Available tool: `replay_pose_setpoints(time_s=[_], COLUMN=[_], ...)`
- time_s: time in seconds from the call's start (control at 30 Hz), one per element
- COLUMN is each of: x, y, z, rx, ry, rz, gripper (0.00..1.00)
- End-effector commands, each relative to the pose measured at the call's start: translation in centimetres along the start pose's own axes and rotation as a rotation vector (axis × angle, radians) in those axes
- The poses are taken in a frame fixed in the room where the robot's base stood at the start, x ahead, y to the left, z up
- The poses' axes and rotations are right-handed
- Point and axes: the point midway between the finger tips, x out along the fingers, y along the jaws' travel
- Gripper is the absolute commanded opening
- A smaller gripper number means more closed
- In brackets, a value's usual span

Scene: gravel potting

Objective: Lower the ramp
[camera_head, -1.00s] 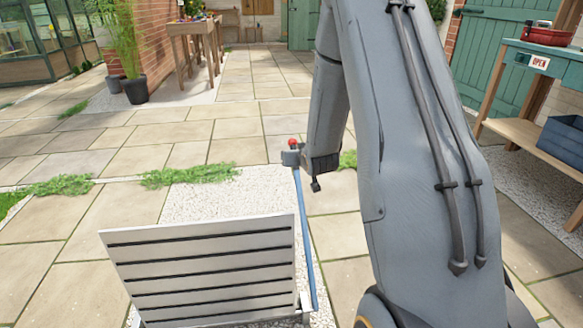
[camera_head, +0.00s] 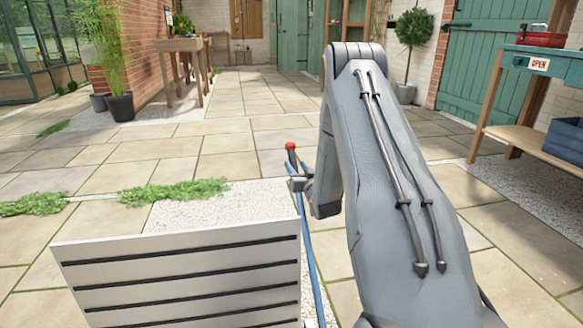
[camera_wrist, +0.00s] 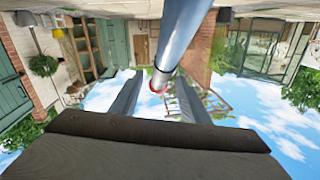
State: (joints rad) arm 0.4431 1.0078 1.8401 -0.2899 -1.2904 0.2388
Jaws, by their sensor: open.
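The ramp (camera_head: 180,262) is a pale slatted panel standing tilted up at the lower left of the head view. A blue lever (camera_head: 313,265) rises along its right edge and ends in a red knob (camera_head: 291,146). My gripper (camera_head: 298,183) is at the upper part of the lever, just below the knob. In the wrist view, the lever (camera_wrist: 184,40) and its red knob (camera_wrist: 158,84) show between the two spread fingers of my gripper (camera_wrist: 157,95). The fingers are open, and I cannot tell whether either touches the lever. The ramp's lower end is out of view.
White gravel (camera_head: 215,207) and green weeds (camera_head: 175,191) lie beyond the ramp. A workbench (camera_head: 555,62) with a red item and a blue crate (camera_head: 566,140) stands at the right. A wooden table (camera_head: 180,45) and a potted plant (camera_head: 120,105) stand back left. Paving between is clear.

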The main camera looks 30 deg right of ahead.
Motion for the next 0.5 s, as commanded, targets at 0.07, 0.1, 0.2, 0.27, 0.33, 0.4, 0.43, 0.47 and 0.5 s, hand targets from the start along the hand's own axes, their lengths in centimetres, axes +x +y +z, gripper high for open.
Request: replay_pose_setpoints(time_s=[0.07, 0.1, 0.2, 0.27, 0.33, 0.4, 0.43, 0.47, 0.5], x=[1.4, 1.9, 3.0, 3.5, 3.8, 4.0, 4.0, 4.0, 4.0], y=[-0.1, -0.2, -0.3, -0.3, -0.3, -0.5, -0.5, -0.5, -0.5], z=[0.2, 0.2, 0.2, 0.2, 0.1, 0.1, 0.1, 0.1, 0.1], rx=[-0.001, 0.000, 0.000, 0.001, 0.001, 0.001, 0.001, 0.001, 0.001], ry=[0.002, 0.001, 0.000, -0.001, -0.001, -0.001, -0.002, -0.002, -0.002], rz=[-0.002, -0.002, -0.003, -0.003, -0.003, -0.004, -0.004, -0.004, -0.004], gripper=[0.42, 0.42, 0.42, 0.42, 0.42, 0.42, 0.42, 0.42, 0.42])
